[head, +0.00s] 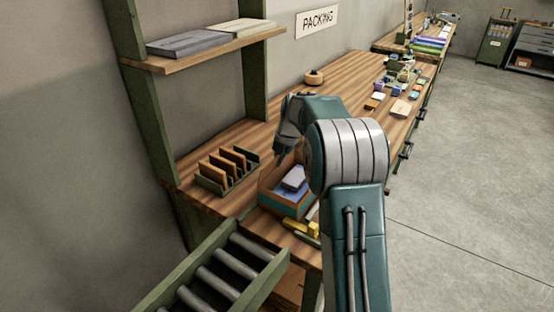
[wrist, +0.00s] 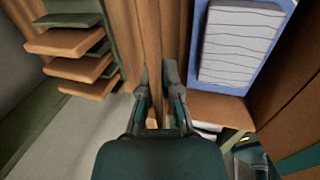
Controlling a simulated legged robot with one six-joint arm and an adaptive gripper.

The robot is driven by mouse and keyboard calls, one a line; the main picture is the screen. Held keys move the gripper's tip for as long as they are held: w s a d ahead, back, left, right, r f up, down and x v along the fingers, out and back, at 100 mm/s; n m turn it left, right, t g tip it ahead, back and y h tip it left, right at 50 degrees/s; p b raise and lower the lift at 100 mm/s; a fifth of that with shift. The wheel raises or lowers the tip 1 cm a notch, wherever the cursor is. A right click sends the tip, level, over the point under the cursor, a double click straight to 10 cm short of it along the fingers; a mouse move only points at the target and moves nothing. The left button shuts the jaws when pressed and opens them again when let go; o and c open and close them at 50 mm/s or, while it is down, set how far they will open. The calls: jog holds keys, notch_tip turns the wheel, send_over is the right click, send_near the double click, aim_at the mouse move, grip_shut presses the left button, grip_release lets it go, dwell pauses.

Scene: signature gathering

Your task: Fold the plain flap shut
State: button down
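An open brown box (head: 269,200) with a teal stripe stands on the workbench. A blue item with a pale, lined stack (head: 294,178) on it lies inside, and the stack also shows in the wrist view (wrist: 240,45). A brown panel (wrist: 181,30) runs upright beside the contents in the wrist view; I cannot tell surely whether it is the plain flap. My gripper (head: 279,160) points down at the box's back left side. In the wrist view my gripper (wrist: 157,70) has its fingertips apart, with nothing clearly held between them. Contact with the panel cannot be told.
A green rack with brown slats (head: 228,168) stands left of the box. Yellow items (head: 302,228) lie in front of it. A green roller conveyor (head: 225,270) is at the near left. A round wooden object (head: 313,78) and small goods (head: 398,75) sit farther back.

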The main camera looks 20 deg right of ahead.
jog(key=shift+s+d+f+t+y, duration=0.1)
jog(key=shift+s+f+t+y, duration=0.15)
jog(key=shift+t+y, duration=0.5)
jog(key=shift+t, duration=0.35)
jog(key=c, duration=0.8)
grip_release()
jog(key=shift+c, duration=0.2)
jog(key=shift+r, duration=0.1)
jog(key=v, duration=1.1)
jog(key=shift+r, duration=0.35)
jog(key=shift+s, duration=0.2)
